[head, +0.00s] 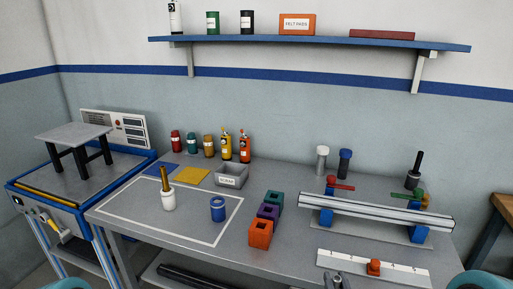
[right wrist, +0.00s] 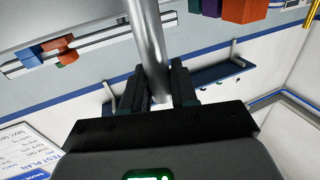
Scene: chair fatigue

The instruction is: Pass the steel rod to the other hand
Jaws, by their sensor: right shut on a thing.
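The steel rod (right wrist: 149,45) is a smooth grey cylinder in the right wrist view. It runs from the top edge down between the two dark fingers of my right gripper (right wrist: 157,92). The gripper is shut on the rod near its visible lower end; the other end runs out of the picture. In the head view only a small dark part of my right gripper (head: 334,283) shows at the bottom edge, in front of the bench. My left gripper is not in view.
The grey bench (head: 200,262) carries a white pot (head: 168,201), a blue ring-like part (head: 218,212), coloured blocks (head: 261,234) and a long metal rail (head: 375,211) at the right. A white strip (head: 407,274) lies near its front edge. A blue shelf (head: 310,41) hangs above.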

